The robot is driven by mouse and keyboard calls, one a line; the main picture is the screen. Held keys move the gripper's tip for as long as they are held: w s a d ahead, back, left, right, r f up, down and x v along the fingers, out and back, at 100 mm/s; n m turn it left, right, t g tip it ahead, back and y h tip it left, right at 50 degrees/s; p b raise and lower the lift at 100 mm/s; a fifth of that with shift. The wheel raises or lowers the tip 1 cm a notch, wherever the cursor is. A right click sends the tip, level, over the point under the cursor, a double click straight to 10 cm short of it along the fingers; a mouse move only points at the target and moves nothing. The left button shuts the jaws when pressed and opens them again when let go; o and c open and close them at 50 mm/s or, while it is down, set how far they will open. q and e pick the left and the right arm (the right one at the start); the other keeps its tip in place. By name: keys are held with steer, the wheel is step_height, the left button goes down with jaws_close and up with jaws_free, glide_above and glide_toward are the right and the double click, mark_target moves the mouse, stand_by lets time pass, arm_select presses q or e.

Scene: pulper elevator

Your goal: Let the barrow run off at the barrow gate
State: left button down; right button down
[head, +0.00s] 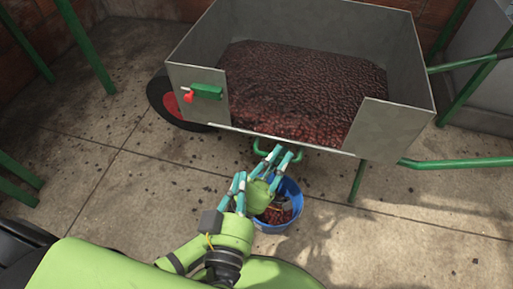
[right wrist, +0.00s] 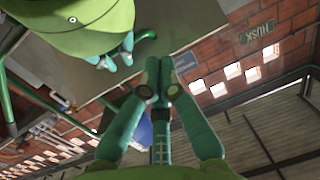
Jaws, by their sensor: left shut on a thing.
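The grey barrow (head: 392,128) stands in the head view, holding a bed of dark red cherries (head: 305,85). Its front wall has a wide gap with a pale lip. A green latch block (head: 207,91) with a red knob (head: 188,97) sits on the front left panel. A green handle (head: 261,149) hangs under the lip. My left gripper (head: 284,153) is at this handle with its fingers shut on it; they partly hide it. My right gripper (head: 238,177) is left of it, apart from the barrow, its fingertips together and empty. It also shows in the right wrist view (right wrist: 157,75).
A blue bucket (head: 289,215) with some cherries stands on the floor below the lip, partly hidden by my left gripper. Green barrow legs and handles (head: 455,163) reach right. A black wheel with a red hub (head: 172,101) is at left.

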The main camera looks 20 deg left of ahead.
mark_target(257, 152)
steer(key=w, duration=0.2)
steer(key=w+m+h, duration=0.1)
steer(key=w, duration=0.2)
steer(key=w+d+h, duration=0.1)
steer(key=w, duration=0.2)
steer(key=shift+w+d+r+m+t, duration=0.1)
steer(key=shift+r+m+t, duration=0.2)
steer(key=shift+r+t, duration=0.1)
steer(key=shift+f, duration=0.1)
